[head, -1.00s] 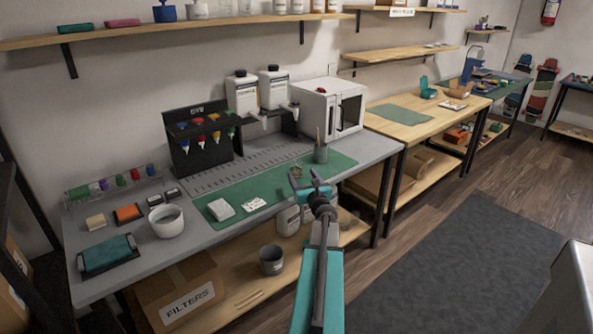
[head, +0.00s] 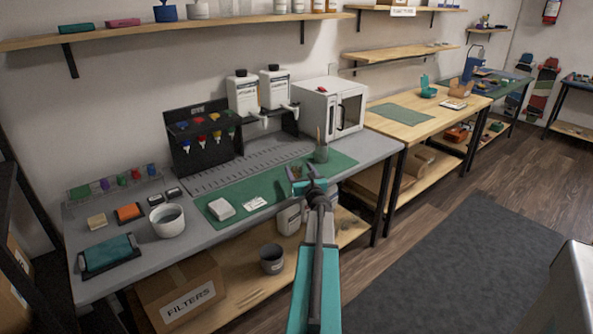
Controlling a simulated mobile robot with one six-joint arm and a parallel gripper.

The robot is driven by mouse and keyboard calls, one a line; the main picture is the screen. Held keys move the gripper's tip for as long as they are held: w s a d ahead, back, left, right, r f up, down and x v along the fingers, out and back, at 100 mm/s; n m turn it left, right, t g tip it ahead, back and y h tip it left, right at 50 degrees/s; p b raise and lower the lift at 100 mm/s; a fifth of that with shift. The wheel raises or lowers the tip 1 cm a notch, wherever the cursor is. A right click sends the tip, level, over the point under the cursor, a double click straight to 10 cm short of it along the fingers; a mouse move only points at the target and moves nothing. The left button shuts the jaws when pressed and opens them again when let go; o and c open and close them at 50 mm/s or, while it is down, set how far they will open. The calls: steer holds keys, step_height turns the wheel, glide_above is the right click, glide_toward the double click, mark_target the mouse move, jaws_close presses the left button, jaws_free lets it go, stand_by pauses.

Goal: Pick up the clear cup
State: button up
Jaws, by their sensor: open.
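I cannot pick out a clear cup with certainty. Pale, see-through vessels (head: 226,8) stand on the high wall shelf at the top, cut off by the picture edge; they are too small to tell apart. My gripper (head: 302,172) is open, and I see nothing held in it. It is over the back right part of the green mat (head: 232,197) on the grey bench, just left of and in front of a grey pen cup (head: 321,154).
A white pot (head: 167,221), a white block (head: 221,209) and a teal cloth on a tray (head: 108,252) occupy the bench's left half. A bottle rack (head: 203,148), two dispensers and a white oven (head: 330,108) stand behind. Dark floor mat (head: 450,265) is clear.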

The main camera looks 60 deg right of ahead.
mark_target(298, 167)
steer(key=shift+w+d, duration=0.1)
steer(key=shift+p+x, duration=0.5)
steer(key=shift+x, duration=1.95)
steer(key=shift+f, duration=0.1)
steer(key=shift+c, duration=0.4)
steer(key=shift+d, duration=0.1)
steer(key=c, duration=1)
